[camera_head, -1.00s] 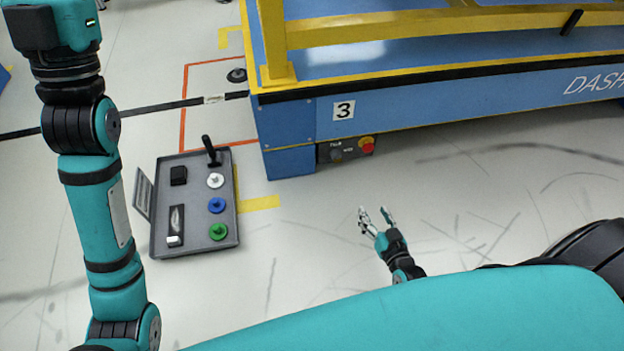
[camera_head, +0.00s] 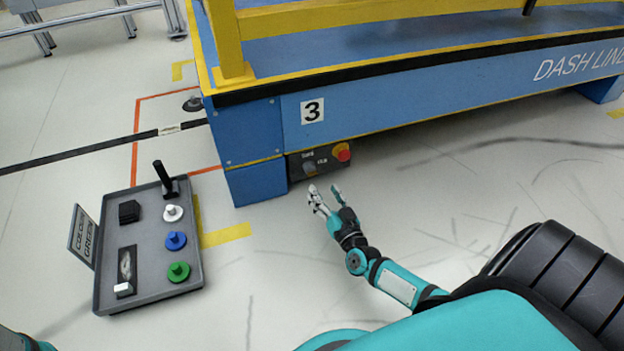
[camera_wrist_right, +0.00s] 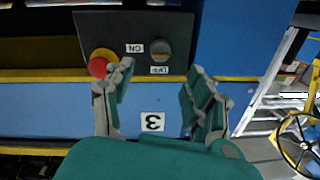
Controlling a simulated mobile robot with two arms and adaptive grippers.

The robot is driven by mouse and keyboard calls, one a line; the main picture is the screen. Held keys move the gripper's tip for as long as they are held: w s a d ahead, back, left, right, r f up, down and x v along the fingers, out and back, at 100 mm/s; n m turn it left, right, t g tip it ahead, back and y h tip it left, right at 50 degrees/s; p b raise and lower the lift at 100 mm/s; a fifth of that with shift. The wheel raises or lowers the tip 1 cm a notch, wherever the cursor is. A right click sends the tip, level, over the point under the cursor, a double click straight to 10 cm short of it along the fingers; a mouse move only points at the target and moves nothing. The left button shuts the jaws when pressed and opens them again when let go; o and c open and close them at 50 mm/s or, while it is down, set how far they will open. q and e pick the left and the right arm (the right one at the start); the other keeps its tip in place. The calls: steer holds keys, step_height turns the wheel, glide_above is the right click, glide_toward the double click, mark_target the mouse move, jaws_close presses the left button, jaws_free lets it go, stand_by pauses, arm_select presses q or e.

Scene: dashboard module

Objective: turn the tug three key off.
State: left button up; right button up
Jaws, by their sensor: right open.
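The tug (camera_head: 400,118) is a blue and yellow platform marked with a 3 plate (camera_head: 312,111). Low on its end is a dark control panel (camera_head: 323,156) with a round grey key switch (camera_head: 309,169) and a red button (camera_head: 342,152). In the right wrist view the panel (camera_wrist_right: 130,25) appears upside down, with the key switch (camera_wrist_right: 160,50) beyond and between the fingertips and the red button (camera_wrist_right: 100,64) by the left finger. My right gripper (camera_head: 325,191) is open and empty, just below the panel in the head view; its fingers (camera_wrist_right: 158,80) look apart from the switch. The key's exact angle is unclear. My left gripper is out of view.
A grey control box (camera_head: 110,235) with a black lever, coloured knobs and a sign stands on the floor at left. The tug's yellow rail (camera_head: 350,15) overhangs above. The floor (camera_head: 440,215) right of my gripper is clear.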

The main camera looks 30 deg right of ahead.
mark_target(313, 173)
steer(key=w+b, duration=0.1)
steer(key=w, duration=0.2)
steer(key=w+d+b, duration=0.1)
steer(key=w, duration=0.1)
steer(key=w+b, duration=0.2)
steer(key=w, duration=0.1)
steer(key=shift+w+d, duration=0.3)
steer(key=shift+d, duration=0.05)
